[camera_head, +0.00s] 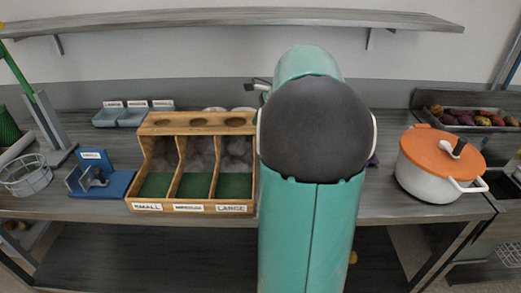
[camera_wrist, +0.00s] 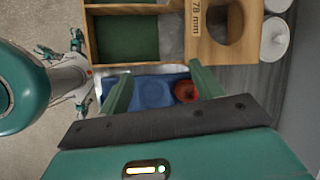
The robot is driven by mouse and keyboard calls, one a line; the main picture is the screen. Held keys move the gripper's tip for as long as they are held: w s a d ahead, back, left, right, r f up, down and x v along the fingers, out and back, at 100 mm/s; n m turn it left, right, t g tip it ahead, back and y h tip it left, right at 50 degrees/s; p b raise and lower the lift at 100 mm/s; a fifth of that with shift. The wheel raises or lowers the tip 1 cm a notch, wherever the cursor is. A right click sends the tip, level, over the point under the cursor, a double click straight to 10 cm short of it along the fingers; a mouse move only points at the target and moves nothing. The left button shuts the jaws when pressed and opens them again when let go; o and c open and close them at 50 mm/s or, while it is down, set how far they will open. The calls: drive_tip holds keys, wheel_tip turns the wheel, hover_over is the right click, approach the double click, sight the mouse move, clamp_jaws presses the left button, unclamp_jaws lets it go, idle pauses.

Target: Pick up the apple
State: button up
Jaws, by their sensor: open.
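A red round object, which looks like the apple (camera_wrist: 186,91), lies at the right end of a blue tray (camera_wrist: 152,93) in the wrist view. My gripper (camera_wrist: 160,70) is open, with its two green fingers apart over the tray. The apple shows between the fingers, close to the right one, and the gripper does not hold it. How far it lies below the fingertips I cannot tell. In the head view my arm covers the middle of the bench, and neither the apple nor my gripper shows there.
A wooden sorting box (camera_head: 141,180) with green-floored compartments stands left of my arm. An orange-lidded white pot (camera_head: 425,178) stands at the right. Behind it is a crate with several produce items (camera_head: 470,117). A blue stand (camera_head: 92,180) and wire basket (camera_head: 25,178) are at the left.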

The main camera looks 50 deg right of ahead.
drive_tip(key=s+d+f+m+t, duration=0.1)
drive_tip(key=s+d+f+m, duration=0.15)
drive_tip(key=d, duration=0.45)
drive_tip(key=s+d+f+m, duration=0.2)
drive_tip(key=s+d+m, duration=0.15)
drive_tip(key=d, duration=0.35)
drive_tip(key=shift+m, duration=0.5)
drive_tip(key=x, duration=1.4)
drive_tip(key=shift+w+d, duration=0.1)
drive_tip(key=shift+w, duration=0.1)
drive_tip(key=c, duration=0.7)
drive_tip(key=shift+r, duration=0.1)
drive_tip(key=shift+r, duration=0.55)
drive_tip(key=s+a+r, duration=0.1)
drive_tip(key=s+r, duration=1)
drive_tip(key=s, duration=0.3)
drive_tip(key=shift+a+r, duration=0.35)
drive_tip(key=shift+a, duration=0.05)
